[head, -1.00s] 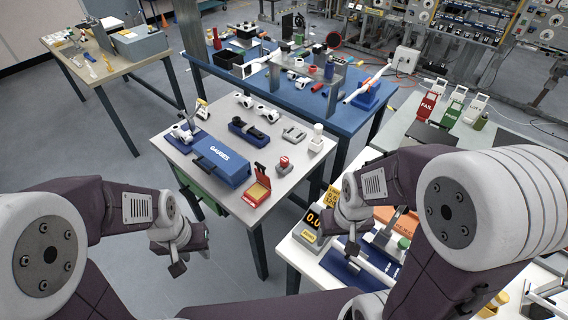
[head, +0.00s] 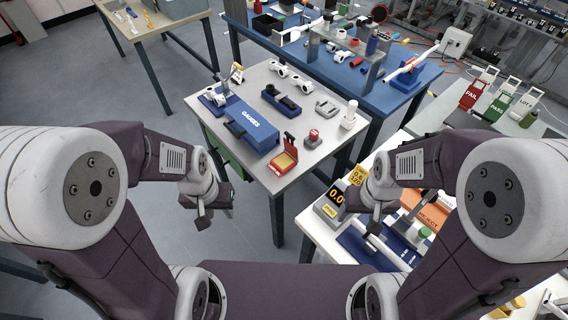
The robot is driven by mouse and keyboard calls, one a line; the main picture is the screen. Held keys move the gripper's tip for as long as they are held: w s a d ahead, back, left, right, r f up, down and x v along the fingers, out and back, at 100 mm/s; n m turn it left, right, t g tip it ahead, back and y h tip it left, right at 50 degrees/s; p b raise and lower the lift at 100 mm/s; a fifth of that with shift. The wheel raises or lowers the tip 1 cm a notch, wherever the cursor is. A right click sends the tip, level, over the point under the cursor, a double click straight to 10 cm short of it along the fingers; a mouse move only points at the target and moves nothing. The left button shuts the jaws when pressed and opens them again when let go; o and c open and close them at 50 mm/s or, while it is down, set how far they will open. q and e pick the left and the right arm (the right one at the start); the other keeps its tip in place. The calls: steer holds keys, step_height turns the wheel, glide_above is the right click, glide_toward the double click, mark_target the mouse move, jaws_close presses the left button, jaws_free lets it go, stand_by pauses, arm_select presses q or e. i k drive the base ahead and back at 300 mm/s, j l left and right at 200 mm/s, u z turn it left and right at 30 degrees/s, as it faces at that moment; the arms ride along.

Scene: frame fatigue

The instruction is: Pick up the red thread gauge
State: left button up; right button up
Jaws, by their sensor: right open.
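A small red-topped piece (head: 313,137) stands on the grey-topped table (head: 240,82), right of the blue GAUGES box (head: 250,130). An open red case with a yellow inside (head: 285,156) lies near the table's front corner. I cannot tell at this size which of these is the red thread gauge. My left gripper (head: 207,212) hangs in front of the table's near left side, apart from everything on it; its jaws are too small and turned to read. My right gripper (head: 375,222) is open, near the white table at the lower right, apart from both red things.
White fittings (head: 290,78), a dark blue block (head: 282,102) and a white-topped cylinder (head: 349,115) share the grey table. A blue bench (head: 340,85) stands behind. The white table holds a display reading 0.0 (head: 332,205) and an orange tray (head: 432,212). Floor is clear at left (head: 110,110).

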mark_target(314, 133)
steer(key=i+j+z, duration=0.1)
steer(key=j, duration=0.6)
steer(key=j+z, duration=0.15)
steer(key=j, duration=0.55)
steer(key=i+j+z, duration=0.35)
steer(key=i+j, duration=0.7)
steer(key=i, duration=0.15)
